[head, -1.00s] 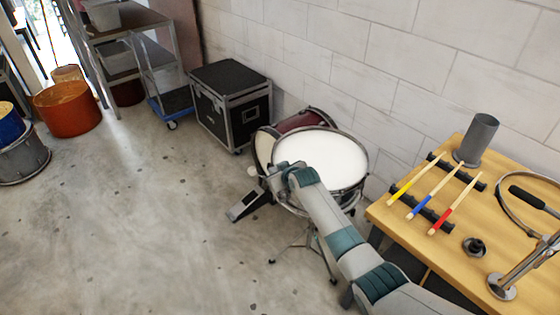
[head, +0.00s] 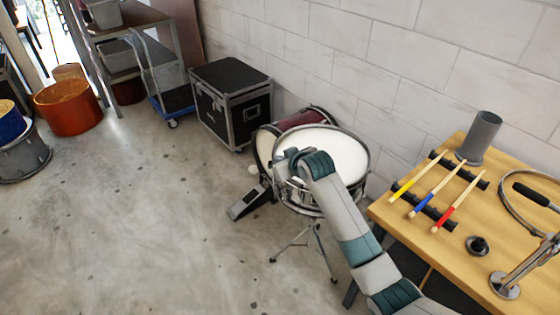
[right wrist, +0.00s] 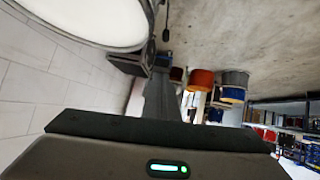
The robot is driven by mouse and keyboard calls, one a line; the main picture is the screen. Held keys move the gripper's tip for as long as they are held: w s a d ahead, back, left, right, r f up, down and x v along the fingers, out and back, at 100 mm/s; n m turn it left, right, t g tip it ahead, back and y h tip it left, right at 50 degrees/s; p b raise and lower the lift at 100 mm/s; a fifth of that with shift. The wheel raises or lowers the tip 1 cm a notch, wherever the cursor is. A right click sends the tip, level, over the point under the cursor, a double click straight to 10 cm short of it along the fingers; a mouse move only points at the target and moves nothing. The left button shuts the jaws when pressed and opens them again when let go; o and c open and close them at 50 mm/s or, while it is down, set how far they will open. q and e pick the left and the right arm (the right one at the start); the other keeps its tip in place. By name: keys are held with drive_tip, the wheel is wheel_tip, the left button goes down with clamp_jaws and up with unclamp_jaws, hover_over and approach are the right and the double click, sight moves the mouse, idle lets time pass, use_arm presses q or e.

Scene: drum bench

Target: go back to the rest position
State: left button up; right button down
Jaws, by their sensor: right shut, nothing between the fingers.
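My right arm reaches in from the lower right over the snare drum (head: 345,150), which has a white head and metal rim on a stand. My right gripper (head: 281,166) is at the drum's left rim, small and partly hidden by the wrist; I cannot tell if it touches. In the right wrist view my gripper (right wrist: 163,98) shows its fingers together with nothing between them, and the white drum head (right wrist: 90,15) is at the upper left. My left gripper is not in view.
A wooden bench (head: 400,212) at the right holds yellow, blue and red marked sticks (head: 425,200) on black racks, a grey cup (head: 479,138) and a hoop. A bass drum (head: 305,118) and a black case (head: 232,100) stand by the wall.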

idle(0.4)
drive_tip(key=s+d+f+m+g+h, duration=0.1)
drive_tip(key=s+d+f, duration=0.15)
drive_tip(key=f, duration=0.55)
drive_tip(key=s+d+f+g, duration=0.15)
drive_tip(key=s+f, duration=0.25)
drive_tip(key=f, duration=0.4)
drive_tip(key=s+d+f+m+h, duration=0.1)
drive_tip(key=s+d+f, duration=0.15)
drive_tip(key=f, duration=0.65)
drive_tip(key=s+d+f+g, duration=0.1)
drive_tip(key=s+d+f, duration=0.2)
drive_tip(key=s+f, duration=0.65)
drive_tip(key=s+d+f+g, duration=0.1)
drive_tip(key=s+d+f, duration=0.2)
drive_tip(key=s+f, duration=0.6)
drive_tip(key=s+d+f+g, duration=0.1)
drive_tip(key=s+d+f, duration=0.2)
drive_tip(key=s, duration=1.2)
drive_tip(key=s+d+f+m+g+h, duration=0.1)
drive_tip(key=s+d+f+g, duration=0.1)
drive_tip(key=s+f, duration=0.6)
drive_tip(key=s+d+f+g+h, duration=0.1)
drive_tip(key=s+f, duration=0.5)
drive_tip(key=s, duration=1.5)
drive_tip(key=d+g, duration=0.1)
drive_tip(key=d, duration=0.1)
drive_tip(key=shift+s+d+f+m, duration=0.2)
drive_tip(key=shift+s+d+m, duration=0.1)
drive_tip(key=shift+s+d, duration=0.1)
